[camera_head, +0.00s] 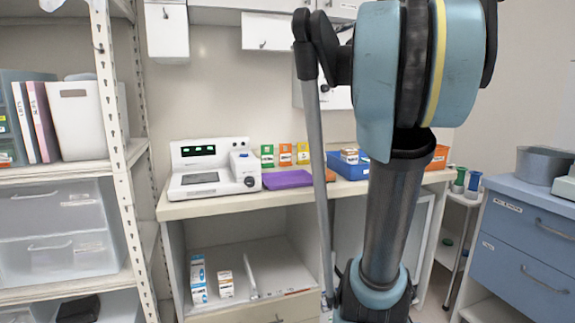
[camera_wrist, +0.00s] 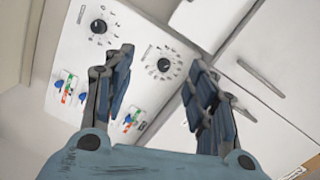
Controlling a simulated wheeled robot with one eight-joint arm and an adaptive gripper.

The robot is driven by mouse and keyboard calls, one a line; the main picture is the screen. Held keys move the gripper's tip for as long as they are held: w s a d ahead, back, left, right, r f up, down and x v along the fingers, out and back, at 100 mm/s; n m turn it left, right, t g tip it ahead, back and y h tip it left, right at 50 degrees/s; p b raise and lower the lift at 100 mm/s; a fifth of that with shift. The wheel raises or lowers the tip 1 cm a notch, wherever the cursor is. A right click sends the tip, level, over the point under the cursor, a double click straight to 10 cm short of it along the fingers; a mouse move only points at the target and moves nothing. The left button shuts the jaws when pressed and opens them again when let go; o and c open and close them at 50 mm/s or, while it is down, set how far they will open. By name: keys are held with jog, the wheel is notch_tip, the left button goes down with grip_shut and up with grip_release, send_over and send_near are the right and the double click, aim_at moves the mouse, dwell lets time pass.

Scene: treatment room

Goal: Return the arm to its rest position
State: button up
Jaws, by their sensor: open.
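My gripper (camera_wrist: 165,98) shows in the wrist view with its two dark blue fingers spread apart and nothing between them. Behind the fingers is a white panel with two black dials, and white cabinet doors are to the right. In the head view my arm stands upright right of the middle, with a thick blue and black joint at the top. The gripper itself is not visible in the head view.
A counter (camera_head: 168,209) behind the arm carries a white device (camera_head: 208,170), a purple pad (camera_head: 287,179) and a blue tray (camera_head: 346,168). A shelf rack (camera_head: 113,120) stands at the left. A blue drawer cabinet (camera_head: 523,238) stands at the right.

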jog(key=s+a+f+n+g, duration=0.25)
jog(key=s+f, duration=0.25)
jog(key=f, duration=0.7)
jog(key=s+a+f+n+g, duration=0.25)
jog(key=s+a+f, duration=0.2)
jog(key=f, duration=0.65)
jog(key=s+a+f+n+g, duration=0.25)
jog(key=s+f, duration=0.25)
jog(key=f, duration=0.7)
jog(key=s+d+f+n+g+h, duration=0.1)
jog(key=s+d+f+g+h, duration=0.1)
jog(key=s+f, duration=0.4)
jog(key=s+d+f+n+g+h, duration=0.1)
jog(key=s+f, duration=0.5)
jog(key=f, duration=0.7)
jog(key=s+d+f+n+g+h, duration=0.1)
jog(key=s+d+f+g+h, duration=0.2)
jog(key=f, duration=0.7)
jog(key=s+d, duration=0.2)
jog(key=s, duration=0.1)
jog(key=shift+s+d+f, duration=0.2)
jog(key=shift+f, duration=0.05)
